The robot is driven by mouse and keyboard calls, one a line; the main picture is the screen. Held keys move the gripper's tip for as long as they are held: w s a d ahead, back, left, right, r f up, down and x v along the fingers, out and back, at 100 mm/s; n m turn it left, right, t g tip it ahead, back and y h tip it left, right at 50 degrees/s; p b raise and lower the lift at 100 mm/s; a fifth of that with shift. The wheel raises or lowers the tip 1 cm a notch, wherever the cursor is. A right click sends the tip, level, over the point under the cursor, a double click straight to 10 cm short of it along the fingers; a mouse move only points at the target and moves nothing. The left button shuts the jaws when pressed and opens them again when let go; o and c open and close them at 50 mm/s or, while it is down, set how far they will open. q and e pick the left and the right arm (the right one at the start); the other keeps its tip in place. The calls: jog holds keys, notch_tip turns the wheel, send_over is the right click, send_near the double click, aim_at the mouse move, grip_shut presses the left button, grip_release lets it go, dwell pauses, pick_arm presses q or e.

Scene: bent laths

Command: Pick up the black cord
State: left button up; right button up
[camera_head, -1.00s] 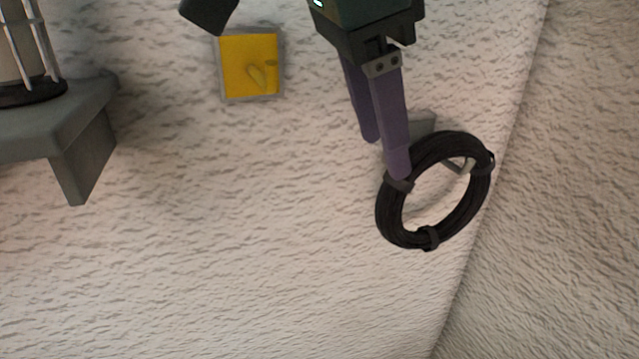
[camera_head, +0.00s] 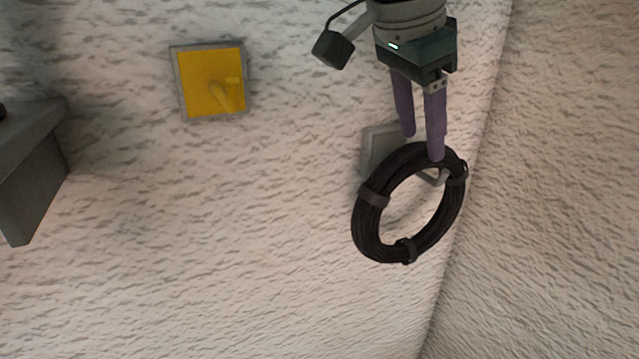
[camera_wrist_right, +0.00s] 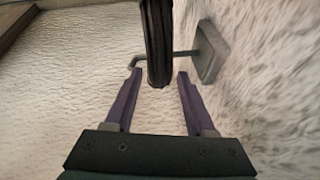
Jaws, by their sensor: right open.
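The black cord (camera_head: 367,222) is a coil bound with several dark bands. It hangs on a metal hook whose grey plate (camera_head: 377,148) is fixed to the rough white wall. My right gripper (camera_head: 422,146) is at the top of the coil, its purple fingers spread. In the right wrist view the cord (camera_wrist_right: 158,45) shows edge-on between the two open fingertips (camera_wrist_right: 160,76), with a gap on each side. My left gripper is not in view.
A yellow square plate with a small yellow peg (camera_head: 212,84) is on the wall left of my right arm. A grey bracket shelf (camera_head: 35,160) juts out at the far left. A wall corner runs just right of the coil. The wall below is bare.

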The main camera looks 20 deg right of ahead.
jog(key=shift+x, duration=1.2)
jog(key=shift+r, duration=0.1)
grip_shut()
dwell(0.4)
